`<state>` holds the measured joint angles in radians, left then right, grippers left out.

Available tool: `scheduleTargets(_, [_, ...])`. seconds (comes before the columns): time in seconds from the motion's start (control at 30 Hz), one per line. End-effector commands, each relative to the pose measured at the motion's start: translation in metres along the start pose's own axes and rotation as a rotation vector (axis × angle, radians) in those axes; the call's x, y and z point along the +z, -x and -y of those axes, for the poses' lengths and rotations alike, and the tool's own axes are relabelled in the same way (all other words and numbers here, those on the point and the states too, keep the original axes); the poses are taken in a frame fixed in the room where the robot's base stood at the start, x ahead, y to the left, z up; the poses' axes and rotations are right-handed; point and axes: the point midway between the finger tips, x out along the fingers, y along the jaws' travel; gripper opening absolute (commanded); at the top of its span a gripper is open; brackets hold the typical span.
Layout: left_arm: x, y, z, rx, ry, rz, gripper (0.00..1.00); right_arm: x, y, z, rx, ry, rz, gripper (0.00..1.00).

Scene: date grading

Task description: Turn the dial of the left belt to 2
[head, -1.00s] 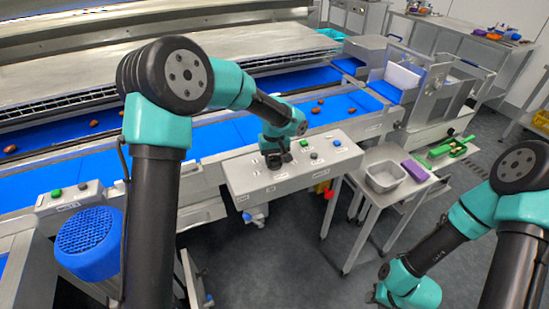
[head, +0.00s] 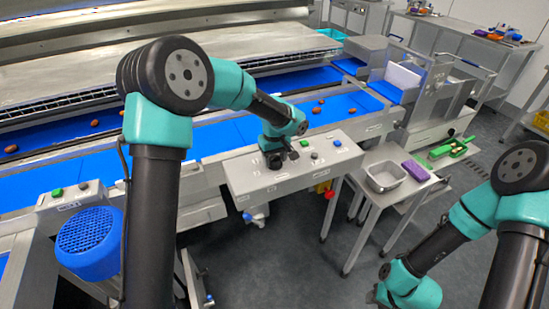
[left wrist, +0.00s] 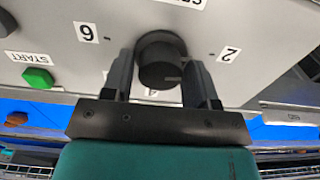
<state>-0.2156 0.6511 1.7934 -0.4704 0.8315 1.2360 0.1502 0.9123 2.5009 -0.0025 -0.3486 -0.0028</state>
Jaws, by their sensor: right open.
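The black round dial (left wrist: 160,62) is on the grey control panel (head: 245,179) of the left belt. In the left wrist view the printed numbers 6, 2 and a partly covered 4 surround it. A short pale mark on the knob shows toward the side between 4 and 2. My left gripper (left wrist: 162,78) has one finger on each side of the knob, close against it. In the head view the left gripper (head: 274,160) hides the dial. My right gripper (head: 383,297) is at the bottom edge, mostly cut off, away from the panel and empty.
A green START button (left wrist: 38,78) is beside the dial. Blue belts (head: 220,135) with several dates run behind the panel. A side table holds a grey bin (head: 384,176) and a purple block (head: 415,171). A red emergency knob (head: 329,194) hangs below the panel's right end.

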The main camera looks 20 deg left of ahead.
Motion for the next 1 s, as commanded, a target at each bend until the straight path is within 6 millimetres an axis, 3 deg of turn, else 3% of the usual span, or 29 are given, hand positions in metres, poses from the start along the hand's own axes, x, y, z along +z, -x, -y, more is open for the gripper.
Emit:
scheduleTargets(0.13, [0.0, 0.0, 0.0, 0.0, -0.001, 0.0, 0.67, 0.0, 0.0, 0.0, 0.0, 0.0, 0.0, 0.43])
scheduleTargets(0.57, [0.0, 0.009, -0.001, 0.001, -0.002, -0.001, 0.67, 0.0, 0.0, 0.0, 0.0, 0.0, 0.0, 0.43])
scheduleTargets(1.0, [0.0, 0.085, -0.001, 0.003, -0.002, -0.003, 0.67, 0.0, 0.0, 0.0, 0.0, 0.0, 0.0, 0.43])
